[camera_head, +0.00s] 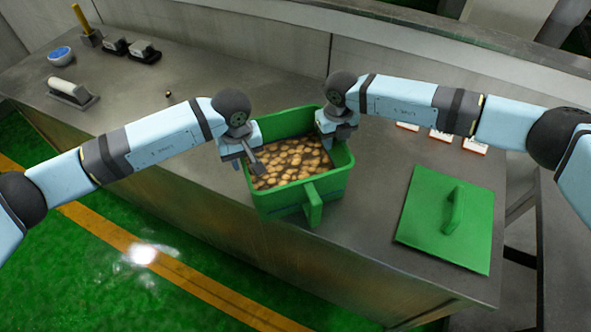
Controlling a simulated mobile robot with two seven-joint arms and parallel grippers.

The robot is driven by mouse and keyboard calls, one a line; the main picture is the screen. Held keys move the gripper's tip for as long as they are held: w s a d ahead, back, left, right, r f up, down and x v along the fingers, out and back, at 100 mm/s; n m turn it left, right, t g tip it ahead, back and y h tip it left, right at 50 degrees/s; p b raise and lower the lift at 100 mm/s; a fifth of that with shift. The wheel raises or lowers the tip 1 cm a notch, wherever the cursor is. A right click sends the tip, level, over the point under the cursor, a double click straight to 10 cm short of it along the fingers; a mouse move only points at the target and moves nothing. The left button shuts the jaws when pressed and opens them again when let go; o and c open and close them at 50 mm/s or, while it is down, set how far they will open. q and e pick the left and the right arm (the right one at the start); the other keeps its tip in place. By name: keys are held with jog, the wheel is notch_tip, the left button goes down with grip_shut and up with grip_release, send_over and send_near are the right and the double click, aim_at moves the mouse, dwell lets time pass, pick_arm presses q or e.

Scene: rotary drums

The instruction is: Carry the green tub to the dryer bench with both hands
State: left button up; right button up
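The green tub (280,205) stands upright on the steel bench, near its front edge. It is open at the top and filled with brown and tan lumps (295,163). A green handle (313,204) sticks out from its near side. My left gripper (250,160) is at the tub's left rim, pointing down, with a dark finger over the contents. My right gripper (338,132) is at the far right rim, partly in front of it. Whether either gripper is closed on the rim is hidden by the hands and the angle.
A green lid (447,222) with a raised handle lies flat on the bench (355,265) to the right. Small white and orange blocks (440,135) lie behind it. The green floor is in front.

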notch_tip(320, 180, up, 12)
jog(key=shift+r, duration=0.1)
pick_arm(q)
notch_tip(320, 180, up, 12)
dwell(0.6)
dwell(0.4)
